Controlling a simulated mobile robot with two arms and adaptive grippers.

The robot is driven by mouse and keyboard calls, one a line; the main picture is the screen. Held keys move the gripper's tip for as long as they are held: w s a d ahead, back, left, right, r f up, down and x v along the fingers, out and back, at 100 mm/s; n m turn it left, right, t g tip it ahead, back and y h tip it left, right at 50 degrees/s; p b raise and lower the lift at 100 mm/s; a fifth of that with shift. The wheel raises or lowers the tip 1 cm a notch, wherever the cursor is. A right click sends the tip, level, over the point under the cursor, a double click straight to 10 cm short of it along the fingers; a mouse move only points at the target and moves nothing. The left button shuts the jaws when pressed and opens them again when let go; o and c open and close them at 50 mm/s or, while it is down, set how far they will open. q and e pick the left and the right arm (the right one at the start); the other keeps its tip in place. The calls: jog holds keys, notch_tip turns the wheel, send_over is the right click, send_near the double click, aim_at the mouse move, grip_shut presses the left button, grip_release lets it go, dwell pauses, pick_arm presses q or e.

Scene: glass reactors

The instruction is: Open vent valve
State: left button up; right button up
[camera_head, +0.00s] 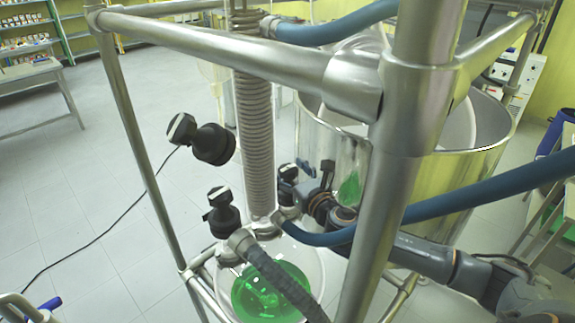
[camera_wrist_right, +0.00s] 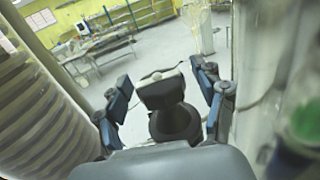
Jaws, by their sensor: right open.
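Several black valves with pale caps sit on the glass reactor (camera_head: 312,262) in the head view. One valve (camera_head: 288,180) is at my right gripper (camera_head: 303,192). In the right wrist view a black valve with a pale top (camera_wrist_right: 165,92) stands between the two spread fingers of that gripper (camera_wrist_right: 166,98), with gaps visible on both sides. The gripper is open. A second valve (camera_head: 222,212) is to the left, and another (camera_head: 205,140) is higher up. I cannot tell from labels which is the vent valve. My left gripper is not in view.
A metal frame (camera_head: 240,57) surrounds the reactor, with a thick post (camera_head: 405,110) in front of my right arm. Blue hoses (camera_head: 480,193) cross nearby. A coiled glass column (camera_head: 255,130) and a large steel vessel (camera_head: 455,180) stand close.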

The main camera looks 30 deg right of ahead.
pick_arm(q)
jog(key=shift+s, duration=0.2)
pick_arm(e)
jog(key=shift+w, duration=0.1)
jog(key=shift+c, duration=0.4)
jog(key=c, duration=1.1)
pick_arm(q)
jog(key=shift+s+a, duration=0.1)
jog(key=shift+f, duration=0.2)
pick_arm(e)
jog(key=shift+y, duration=0.3)
jog(key=shift+f+n+y+b, duration=0.2)
jog(key=shift+n+y+b, duration=0.7)
jog(key=shift+y+b, duration=0.15)
jog(key=n+g+y+b, duration=0.3)
jog(key=n+y+b, duration=0.1)
jog(key=b, duration=0.3)
jog(key=n+g+y+b, duration=0.4)
jog(key=y+b, duration=0.2)
jog(key=y, duration=0.1)
jog(key=shift+b, duration=0.4)
pick_arm(q)
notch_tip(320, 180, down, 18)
jog(key=b, duration=0.2)
pick_arm(e)
jog(key=shift+a+r+n+g+y, duration=0.1)
jog(key=shift+r+n+g+y, duration=0.1)
jog(key=shift+n+g+y, duration=1)
jog(key=shift+g+h, duration=0.25)
jog(key=shift+g, duration=0.15)
